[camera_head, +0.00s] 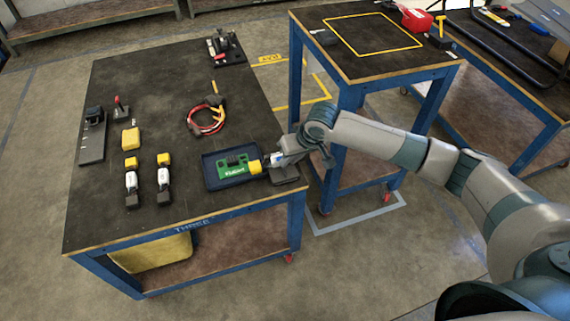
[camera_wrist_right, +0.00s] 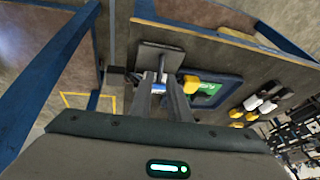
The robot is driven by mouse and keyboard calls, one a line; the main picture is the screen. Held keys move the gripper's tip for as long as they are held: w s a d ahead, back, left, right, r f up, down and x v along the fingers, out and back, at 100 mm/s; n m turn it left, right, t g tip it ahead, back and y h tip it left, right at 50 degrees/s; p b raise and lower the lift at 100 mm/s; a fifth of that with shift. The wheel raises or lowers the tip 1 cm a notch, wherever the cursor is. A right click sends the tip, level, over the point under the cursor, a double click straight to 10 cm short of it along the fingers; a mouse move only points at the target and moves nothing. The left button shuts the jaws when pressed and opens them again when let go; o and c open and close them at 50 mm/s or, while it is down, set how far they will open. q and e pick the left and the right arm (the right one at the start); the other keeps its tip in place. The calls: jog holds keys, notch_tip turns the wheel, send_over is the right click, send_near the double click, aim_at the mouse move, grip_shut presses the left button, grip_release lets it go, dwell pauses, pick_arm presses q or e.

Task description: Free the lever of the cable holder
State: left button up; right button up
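A dark grey plate (camera_head: 286,176), which looks like the base of the cable holder, lies at the front right corner of the near table. It also shows in the wrist view (camera_wrist_right: 152,52), with a thin dark upright part (camera_wrist_right: 163,64) that may be the lever. My right gripper (camera_head: 277,161) is low over this plate. In the wrist view its fingertips (camera_wrist_right: 163,78) are on either side of the upright part, with a small gap between them. Contact cannot be seen. A small blue and white piece (camera_wrist_right: 158,88) shows between the fingers. My left gripper is not in view.
Close beside the plate is a blue tray (camera_head: 209,181) with a green board (camera_head: 232,169) and a yellow part (camera_head: 255,167). A second table (camera_head: 372,66) stands behind my right arm.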

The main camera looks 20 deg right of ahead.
aim_at(285, 169)
jog(key=shift+x, duration=2.45)
grip_shut()
